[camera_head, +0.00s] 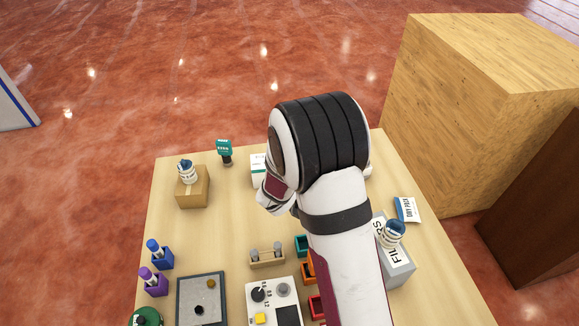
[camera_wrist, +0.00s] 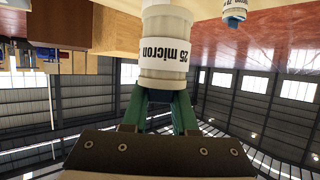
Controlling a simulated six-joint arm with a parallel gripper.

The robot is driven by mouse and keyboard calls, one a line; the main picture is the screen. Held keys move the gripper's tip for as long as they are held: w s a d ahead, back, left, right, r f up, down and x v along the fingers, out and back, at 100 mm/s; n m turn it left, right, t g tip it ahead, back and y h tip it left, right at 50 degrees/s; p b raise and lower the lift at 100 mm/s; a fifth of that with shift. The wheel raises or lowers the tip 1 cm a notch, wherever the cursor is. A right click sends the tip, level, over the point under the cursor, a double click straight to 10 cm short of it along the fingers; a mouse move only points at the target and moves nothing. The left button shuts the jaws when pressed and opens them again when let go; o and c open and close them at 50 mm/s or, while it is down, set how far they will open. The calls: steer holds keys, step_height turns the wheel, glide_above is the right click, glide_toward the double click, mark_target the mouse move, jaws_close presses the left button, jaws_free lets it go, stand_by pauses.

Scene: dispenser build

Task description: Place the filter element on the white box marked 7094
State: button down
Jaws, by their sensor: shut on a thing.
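The filter element (camera_wrist: 164,52) is a white ribbed cylinder printed "25 micron". It fills the top middle of the wrist view, where it looks upside down. My gripper (camera_wrist: 160,98) has green fingers shut on it. In the head view my arm hides both the gripper and the held element. A white box (camera_head: 258,164) with green print shows partly at the back of the table, just left of my arm. Its number cannot be read, and the rest of it is hidden. Whether the element touches anything is not clear.
Similar white-and-blue cylinders stand on a cardboard box (camera_head: 192,190) and a grey box (camera_head: 400,268). A teal-topped device (camera_head: 225,152) stands left of the white box. Pens, a grey tray (camera_head: 202,298) and a control panel (camera_head: 272,304) occupy the front. A large wooden block (camera_head: 480,110) stands right.

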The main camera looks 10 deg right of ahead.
steer(key=w+a+r+n+t+y, duration=0.2)
steer(key=w+r+n, duration=0.1)
steer(key=w, duration=0.2)
steer(key=w+a+r+n+t+y, duration=0.2)
steer(key=w+a+r+y, duration=0.1)
steer(key=w, duration=0.2)
steer(key=w+a+f, duration=0.2)
steer(key=a, duration=0.1)
steer(key=w+a+f, duration=0.2)
steer(key=a, duration=0.2)
steer(key=w+a+f, duration=0.1)
steer(key=a+f, duration=0.2)
steer(key=shift+w+a, duration=0.3)
steer(key=shift+w, duration=0.1)
steer(key=shift+f, duration=1.8)
steer(key=shift+f, duration=0.1)
steer(key=c, duration=0.7)
jaws_free()
